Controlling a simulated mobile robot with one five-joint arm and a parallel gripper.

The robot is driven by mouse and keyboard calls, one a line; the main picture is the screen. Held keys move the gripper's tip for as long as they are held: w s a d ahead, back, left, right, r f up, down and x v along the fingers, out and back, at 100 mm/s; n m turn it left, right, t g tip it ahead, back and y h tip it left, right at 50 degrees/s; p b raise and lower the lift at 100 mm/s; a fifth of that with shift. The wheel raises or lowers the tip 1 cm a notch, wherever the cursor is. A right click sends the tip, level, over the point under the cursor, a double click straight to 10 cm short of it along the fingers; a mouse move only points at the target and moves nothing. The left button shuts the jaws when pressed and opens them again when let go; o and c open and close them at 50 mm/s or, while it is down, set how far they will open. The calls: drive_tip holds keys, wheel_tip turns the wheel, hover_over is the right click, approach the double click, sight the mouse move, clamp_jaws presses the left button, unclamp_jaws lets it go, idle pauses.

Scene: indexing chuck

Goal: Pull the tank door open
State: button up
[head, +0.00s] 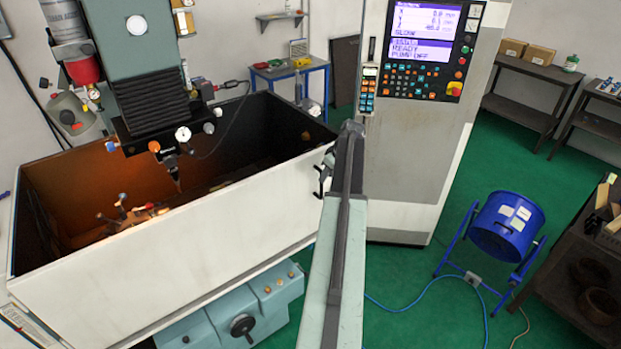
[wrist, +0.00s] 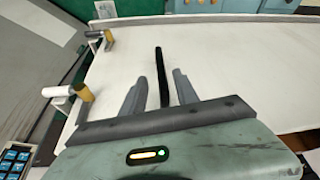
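The tank door is a white panel, seen in the head view (head: 175,255) as the front wall of the open-topped tank and in the wrist view (wrist: 235,60). It appears closed, flush with the tank. A black bar handle (wrist: 158,58) stands on the white panel in the wrist view. My gripper (wrist: 159,77) is open, with one grey finger on each side of the handle. A gap shows on both sides of the bar. I cannot tell how deep the bar sits between the fingers.
Two brass-coloured fittings (wrist: 83,93) sit along the panel's edge in the wrist view. A control cabinet (head: 415,130) stands right of the tank. A blue fan (head: 507,225) and its cables are on the green floor. A dark bench (head: 585,255) stands far right.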

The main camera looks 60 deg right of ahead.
sight(321, 196)
drive_tip(key=b+x, duration=0.7)
drive_tip(key=shift+w+a+f, duration=0.1)
drive_tip(key=shift+f, duration=0.3)
drive_tip(key=shift+r, duration=0.15)
clamp_jaws()
idle(0.9)
